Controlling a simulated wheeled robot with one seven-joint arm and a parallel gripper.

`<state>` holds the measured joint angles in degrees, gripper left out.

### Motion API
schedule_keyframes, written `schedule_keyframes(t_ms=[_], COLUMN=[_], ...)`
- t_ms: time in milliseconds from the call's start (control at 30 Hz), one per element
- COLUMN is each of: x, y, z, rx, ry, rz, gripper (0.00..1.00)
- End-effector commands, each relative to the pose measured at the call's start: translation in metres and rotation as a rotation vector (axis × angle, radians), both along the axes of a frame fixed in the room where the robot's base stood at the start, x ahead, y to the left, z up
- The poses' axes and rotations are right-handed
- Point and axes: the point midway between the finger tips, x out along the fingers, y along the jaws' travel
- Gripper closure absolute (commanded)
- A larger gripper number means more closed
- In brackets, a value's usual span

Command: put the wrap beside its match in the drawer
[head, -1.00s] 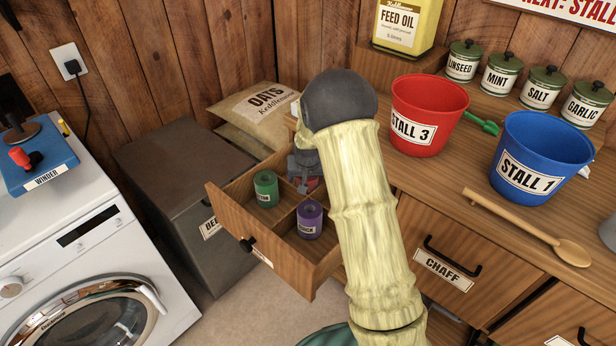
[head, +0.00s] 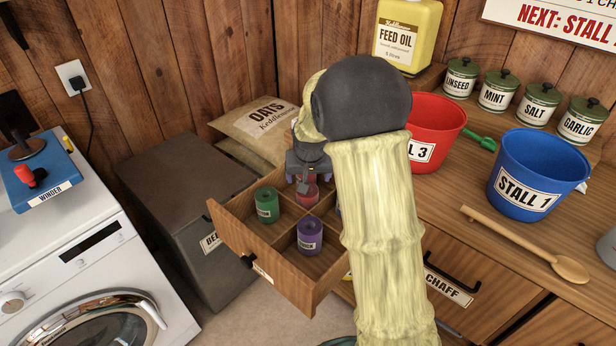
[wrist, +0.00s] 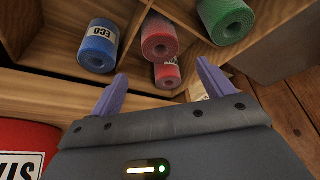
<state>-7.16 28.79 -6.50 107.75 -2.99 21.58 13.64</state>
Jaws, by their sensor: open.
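A drawer (head: 230,240) is pulled out and divided into compartments. In the wrist view two red wraps lie side by side in one compartment: one red wrap (wrist: 160,38) is farther from my gripper, and the other red wrap (wrist: 167,76) shows between my finger tips. My gripper (wrist: 161,74) is open, with a purple finger on either side of the nearer red wrap and gaps between. In the head view my gripper (head: 306,182) is over the back-left compartment, and only one red wrap (head: 307,196) shows clearly under it.
A green wrap (head: 266,204), a purple wrap (head: 310,236) and a blue wrap (wrist: 98,46) are in other compartments. The countertop holds a red bucket (head: 436,125), blue bucket (head: 526,175) and wooden spoon (head: 525,245). An oats sack (head: 262,125) and grey bin (head: 170,170) stand behind the drawer.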

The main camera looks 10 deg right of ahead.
Motion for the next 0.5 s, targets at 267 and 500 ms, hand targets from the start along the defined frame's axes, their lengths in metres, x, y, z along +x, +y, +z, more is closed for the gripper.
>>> schedule_keyframes(t_ms=[267, 500], x=[0.000, -0.017], y=[0.000, -0.001], z=[0.000, 0.005], rx=[0.000, 0.005], ry=[0.000, 0.010], rz=[0.000, 0.008], gripper=[0.20, 0.20])
